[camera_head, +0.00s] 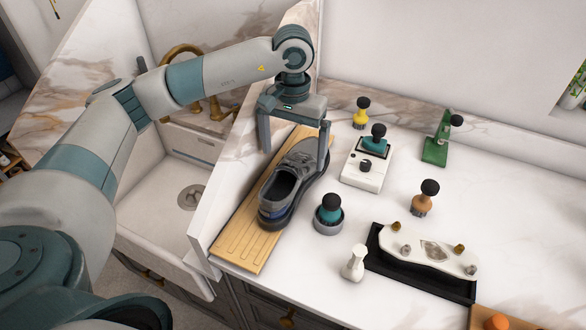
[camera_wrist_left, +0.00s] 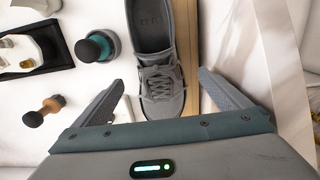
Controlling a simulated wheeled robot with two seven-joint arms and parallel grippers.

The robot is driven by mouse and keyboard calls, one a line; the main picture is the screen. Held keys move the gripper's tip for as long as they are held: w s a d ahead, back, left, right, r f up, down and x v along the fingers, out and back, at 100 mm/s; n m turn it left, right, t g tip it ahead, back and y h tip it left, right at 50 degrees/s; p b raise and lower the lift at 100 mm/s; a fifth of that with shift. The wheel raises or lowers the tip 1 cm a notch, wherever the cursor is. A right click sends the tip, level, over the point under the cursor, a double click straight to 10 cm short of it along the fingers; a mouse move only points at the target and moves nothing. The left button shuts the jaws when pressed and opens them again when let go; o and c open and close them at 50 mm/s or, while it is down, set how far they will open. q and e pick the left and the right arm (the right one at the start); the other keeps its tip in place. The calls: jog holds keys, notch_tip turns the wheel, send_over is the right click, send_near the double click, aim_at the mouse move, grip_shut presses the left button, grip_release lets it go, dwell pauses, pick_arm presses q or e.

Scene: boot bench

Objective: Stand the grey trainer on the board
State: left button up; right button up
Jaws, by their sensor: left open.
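The grey trainer (camera_head: 289,187) stands upright, sole down, on the wooden board (camera_head: 238,248), with its toe toward the back and its heel toward the front. Its right edge is close to the board's right side. My left gripper (camera_head: 296,150) is open above the toe end, with one finger on each side of the shoe. In the left wrist view the trainer (camera_wrist_left: 160,70) lies between the spread fingers of my left gripper (camera_wrist_left: 166,95), with gaps at both sides. The board (camera_wrist_left: 200,35) shows there along the shoe's right. My right gripper is not in view.
A black tray (camera_head: 420,278) lies further right. A sink (camera_head: 165,190) is left of the board.

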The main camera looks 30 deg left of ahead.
pick_arm(q)
jog(key=shift+r+b, duration=0.7)
jog(key=shift+r, duration=1.8)
